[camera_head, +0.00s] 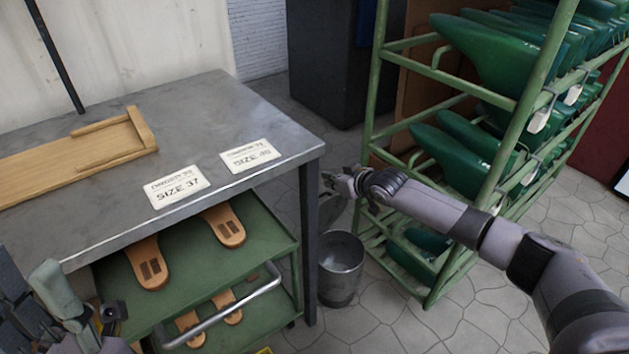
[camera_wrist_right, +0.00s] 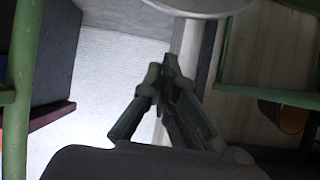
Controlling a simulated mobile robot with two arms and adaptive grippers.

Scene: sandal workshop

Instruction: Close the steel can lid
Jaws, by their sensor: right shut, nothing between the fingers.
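The steel can (camera_head: 341,268) stands on the floor between the metal table and the green rack, with its mouth open upward. Its lid (camera_head: 333,212) stands raised at the back of the can, partly hidden by my right gripper. My right gripper (camera_head: 328,182) is above the can beside the lid, shut and empty. In the right wrist view its fingertips (camera_wrist_right: 166,72) meet, below a round grey surface (camera_wrist_right: 200,6) that looks like the lid. I cannot tell whether gripper and lid touch. Part of my left gripper (camera_head: 62,298) shows at the lower left; its jaw state is unclear.
The metal table (camera_head: 240,110) holds a wooden board (camera_head: 60,165) and two size cards (camera_head: 177,187). A green cart (camera_head: 190,262) with sandal soles stands under it. The green rack (camera_head: 372,110) with green shoe forms is right of the can.

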